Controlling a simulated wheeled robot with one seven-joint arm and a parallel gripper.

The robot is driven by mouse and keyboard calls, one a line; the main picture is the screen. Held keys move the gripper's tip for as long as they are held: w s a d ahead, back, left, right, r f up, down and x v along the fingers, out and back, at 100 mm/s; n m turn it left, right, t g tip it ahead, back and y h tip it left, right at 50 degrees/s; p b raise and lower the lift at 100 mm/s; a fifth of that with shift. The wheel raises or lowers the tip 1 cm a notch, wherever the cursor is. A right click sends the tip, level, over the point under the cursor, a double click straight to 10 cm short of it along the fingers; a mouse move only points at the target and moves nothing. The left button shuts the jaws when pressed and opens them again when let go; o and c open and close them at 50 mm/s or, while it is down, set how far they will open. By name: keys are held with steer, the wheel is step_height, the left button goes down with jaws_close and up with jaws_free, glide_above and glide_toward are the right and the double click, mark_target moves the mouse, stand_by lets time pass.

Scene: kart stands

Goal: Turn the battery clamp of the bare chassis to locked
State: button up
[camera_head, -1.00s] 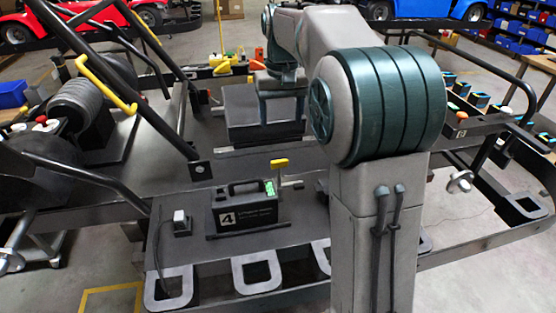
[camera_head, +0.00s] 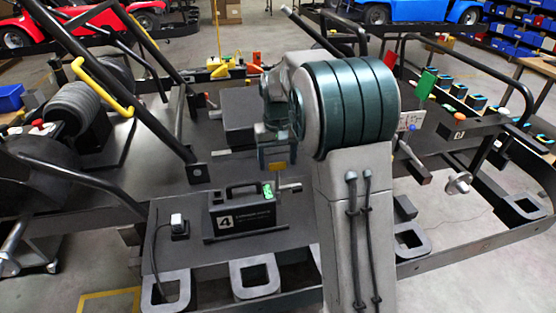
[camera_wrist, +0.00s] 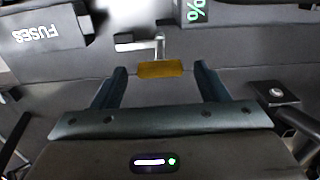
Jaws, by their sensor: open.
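The black battery (camera_head: 243,212) marked 4 stands on the chassis floor, with a carry handle and a green display on top. Part of its display side shows in the wrist view (camera_wrist: 222,12). The battery clamp is a yellow grip (camera_head: 277,166) on a grey metal lever, just beyond the battery's right end. In the wrist view the yellow grip (camera_wrist: 161,69) lies crosswise between my fingertips, with the metal lever (camera_wrist: 140,45) just beyond it. My gripper (camera_wrist: 160,76) is open, pointing down over the grip, with gaps on both sides. In the head view my gripper (camera_head: 276,157) partly hides the clamp.
A dark box labelled FUSES (camera_wrist: 45,30) is near the left finger. A small block with a round knob (camera_wrist: 275,93) sits to the right. A grey box (camera_head: 240,120) lies behind my gripper. Black roll-bar tubes (camera_head: 150,95) rise at the left.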

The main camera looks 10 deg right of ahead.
steer(key=shift+f, duration=0.45)
steer(key=shift+d, duration=0.1)
steer(key=c, duration=1.4)
